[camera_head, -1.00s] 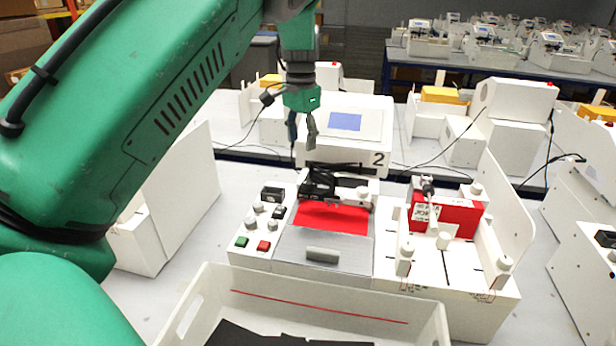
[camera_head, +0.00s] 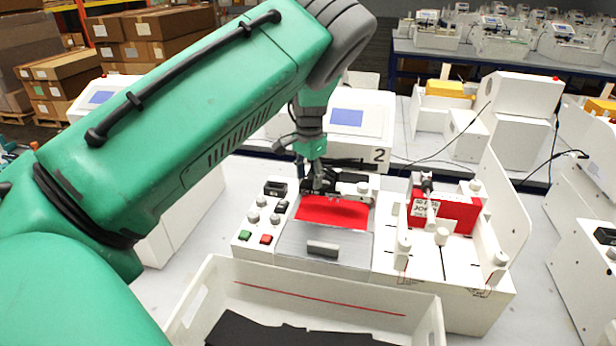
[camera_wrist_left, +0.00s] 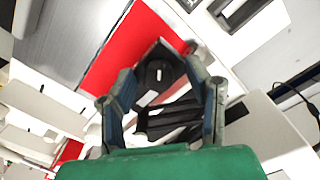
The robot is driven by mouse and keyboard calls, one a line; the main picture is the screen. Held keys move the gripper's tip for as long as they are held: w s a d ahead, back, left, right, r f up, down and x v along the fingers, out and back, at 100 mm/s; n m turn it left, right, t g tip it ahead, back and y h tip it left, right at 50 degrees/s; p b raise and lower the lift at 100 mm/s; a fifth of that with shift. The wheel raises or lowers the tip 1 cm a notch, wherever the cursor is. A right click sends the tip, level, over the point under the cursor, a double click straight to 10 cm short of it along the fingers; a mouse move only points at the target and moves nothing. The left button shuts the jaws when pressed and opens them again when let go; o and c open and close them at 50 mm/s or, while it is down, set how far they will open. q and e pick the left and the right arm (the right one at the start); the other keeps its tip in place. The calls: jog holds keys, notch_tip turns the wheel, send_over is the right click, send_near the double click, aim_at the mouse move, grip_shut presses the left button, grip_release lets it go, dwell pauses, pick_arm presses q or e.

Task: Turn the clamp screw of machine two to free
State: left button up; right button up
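Machine two (camera_head: 352,128), a white plotter with a blue screen and a "2" label, stands in the middle of the head view. Its black pen carriage (camera_head: 345,183) sits at the back edge of a red sheet (camera_head: 335,212). My left gripper (camera_head: 318,186) points down at the carriage's left end. In the left wrist view its fingers (camera_wrist_left: 160,72) are spread, with a black round knob (camera_wrist_left: 158,76), apparently the clamp screw, between them. I cannot tell whether they touch it. The carriage's black body also shows there (camera_wrist_left: 172,118). My right gripper is not in view.
A panel with knobs and green and red buttons (camera_head: 258,215) is left of the red sheet. A white bin (camera_head: 320,300) stands in front. A white fixture with a red block (camera_head: 455,214) is at right. My left arm covers the left side.

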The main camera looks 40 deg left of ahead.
pick_arm(q)
jog(key=shift+d+r, duration=0.1)
jog(key=shift+d, duration=0.25)
jog(key=c, duration=0.6)
jog(key=shift+w+d, duration=0.1)
jog(key=shift+d, duration=0.05)
grip_shut()
jog(key=shift+s+a, duration=0.2)
jog(key=shift+a, duration=0.45)
jog(key=shift+d, duration=0.25)
jog(key=shift+d+n, duration=0.1)
jog(key=shift+n, duration=0.4)
jog(key=n, duration=0.2)
jog(key=shift+a+f+n, duration=0.2)
jog(key=shift+a+n, duration=0.05)
jog(key=shift+n, duration=0.15)
jog(key=n, duration=0.2)
jog(key=shift+d+n, duration=0.15)
jog(key=shift+n, duration=0.25)
jog(key=n, duration=0.3)
jog(key=shift+n, duration=0.4)
jog(key=n, duration=0.5)
jog(key=shift+s+f, duration=0.1)
jog(key=shift+n, duration=2.3)
